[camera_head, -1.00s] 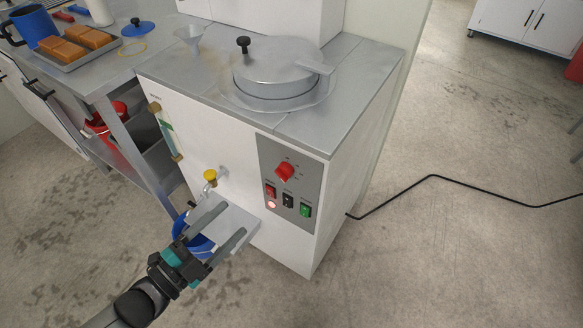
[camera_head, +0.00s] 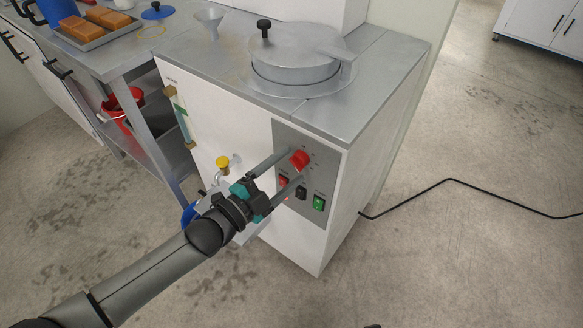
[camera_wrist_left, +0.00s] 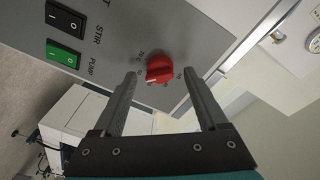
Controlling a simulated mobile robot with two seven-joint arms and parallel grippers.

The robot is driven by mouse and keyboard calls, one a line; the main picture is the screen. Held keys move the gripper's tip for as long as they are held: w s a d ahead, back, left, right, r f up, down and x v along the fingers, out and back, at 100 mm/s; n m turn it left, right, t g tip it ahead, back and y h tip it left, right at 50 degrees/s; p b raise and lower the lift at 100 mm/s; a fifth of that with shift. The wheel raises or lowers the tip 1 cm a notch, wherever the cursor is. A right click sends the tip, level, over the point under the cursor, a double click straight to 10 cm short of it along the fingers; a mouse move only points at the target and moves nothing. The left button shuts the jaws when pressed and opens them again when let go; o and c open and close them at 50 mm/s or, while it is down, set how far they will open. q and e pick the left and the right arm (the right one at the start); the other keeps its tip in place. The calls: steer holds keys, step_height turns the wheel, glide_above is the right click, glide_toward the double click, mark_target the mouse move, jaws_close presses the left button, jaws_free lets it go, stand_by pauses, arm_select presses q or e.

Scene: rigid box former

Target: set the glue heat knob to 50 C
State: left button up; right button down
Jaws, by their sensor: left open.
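The red glue heat knob (camera_head: 299,159) sits on the grey control panel (camera_head: 286,137) on the front of the white machine. In the left wrist view the knob (camera_wrist_left: 159,68) has a white pointer mark at its lower left, with scale numbers around it, mostly too small to read. My left gripper (camera_head: 289,168) is open, its two fingers pointing at the panel. In the left wrist view the knob shows between the fingertips (camera_wrist_left: 162,75), with a gap to each finger. I cannot tell whether the fingertips reach around it. My right gripper is not in view.
Below the knob are a red switch (camera_head: 284,182), a black switch (camera_head: 301,193) and a green switch (camera_head: 318,202). A yellow-handled tap (camera_head: 222,163) sticks out left of my gripper. A lidded pot (camera_head: 295,62) is on top. A black cable (camera_head: 420,190) lies on the floor.

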arm_select(q)
steer(key=shift+x, duration=0.8)
jaws_close()
